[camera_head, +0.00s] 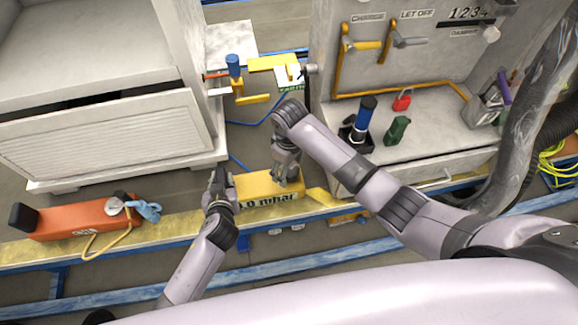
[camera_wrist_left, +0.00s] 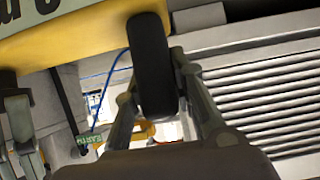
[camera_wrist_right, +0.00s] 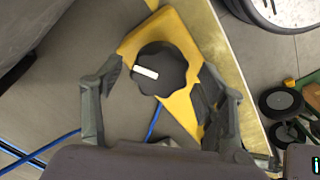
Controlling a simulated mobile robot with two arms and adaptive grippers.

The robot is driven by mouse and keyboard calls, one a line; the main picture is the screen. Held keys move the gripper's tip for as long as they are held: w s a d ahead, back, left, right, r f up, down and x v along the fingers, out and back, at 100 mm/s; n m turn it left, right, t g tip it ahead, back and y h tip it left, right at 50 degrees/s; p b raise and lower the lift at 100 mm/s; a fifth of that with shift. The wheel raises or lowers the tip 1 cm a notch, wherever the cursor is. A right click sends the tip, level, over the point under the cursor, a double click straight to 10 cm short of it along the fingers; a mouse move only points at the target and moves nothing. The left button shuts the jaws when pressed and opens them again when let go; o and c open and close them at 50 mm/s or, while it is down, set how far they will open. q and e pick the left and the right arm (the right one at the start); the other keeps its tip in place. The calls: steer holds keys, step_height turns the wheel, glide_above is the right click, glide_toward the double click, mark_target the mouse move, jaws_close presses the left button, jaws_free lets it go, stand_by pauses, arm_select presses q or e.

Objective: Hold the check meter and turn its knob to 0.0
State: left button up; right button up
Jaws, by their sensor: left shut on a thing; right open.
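The check meter is a yellow body (camera_head: 268,190) with dark lettering, held level near the yellow rail's edge. My left gripper (camera_head: 220,182) is shut on its black end grip, at the meter's left end. In the left wrist view this grip (camera_wrist_left: 150,65) sits between the fingers. My right gripper (camera_head: 287,165) is over the meter's right end. In the right wrist view it is open, its fingers on either side of the black knob (camera_wrist_right: 160,70), apart from it. The knob's white mark (camera_wrist_right: 145,72) points left. The scale cannot be read.
An orange device (camera_head: 90,217) with a blue clip lies on the left. A white cabinet (camera_head: 110,135) stands behind it. At the right is a grey panel station (camera_head: 430,85) with a blue-handled tool (camera_head: 365,112), a red padlock (camera_head: 402,100) and a green one (camera_head: 397,130).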

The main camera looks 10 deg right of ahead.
steer(key=shift+r, duration=0.1)
step_height(320, 180, up, 12)
stand_by(0.5)
arm_select(q)
steer(key=o, duration=1.1)
steer(key=shift+s, duration=0.1)
